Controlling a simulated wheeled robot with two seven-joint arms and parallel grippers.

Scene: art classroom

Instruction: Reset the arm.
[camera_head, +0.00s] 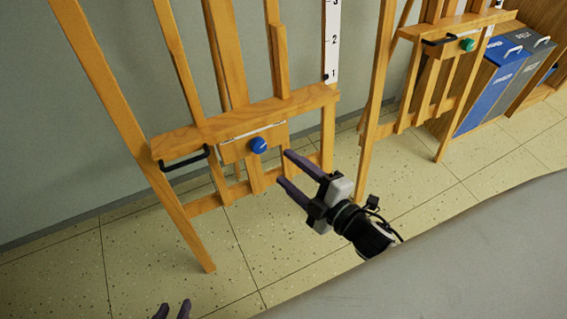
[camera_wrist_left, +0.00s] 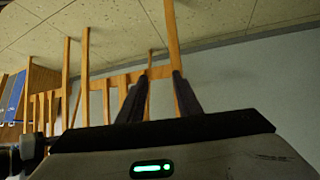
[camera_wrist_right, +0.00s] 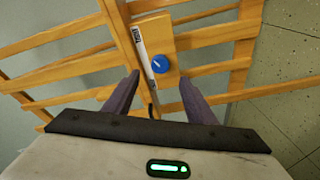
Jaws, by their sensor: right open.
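My right gripper (camera_head: 284,167) is open and empty, with its two dark fingers apart in front of a wooden easel (camera_head: 235,118). Its fingers point toward the easel's blue knob (camera_head: 259,145), and in the head view they appear just right of and below it. In the right wrist view, the blue knob (camera_wrist_right: 160,64) shows between and beyond the fingers (camera_wrist_right: 160,76). My left gripper (camera_head: 172,312) shows only its fingertips at the bottom edge of the head view. They are apart, and the left wrist view shows the fingers (camera_wrist_left: 160,76) open with nothing between them.
The easel has a black handle (camera_head: 185,160) at its left. A second easel (camera_head: 432,75) with a green knob (camera_head: 467,45) stands to the right. Blue (camera_head: 488,88) and grey (camera_head: 525,75) bins stand beyond it. A grey surface (camera_head: 470,255) fills the lower right. Speckled floor lies open between.

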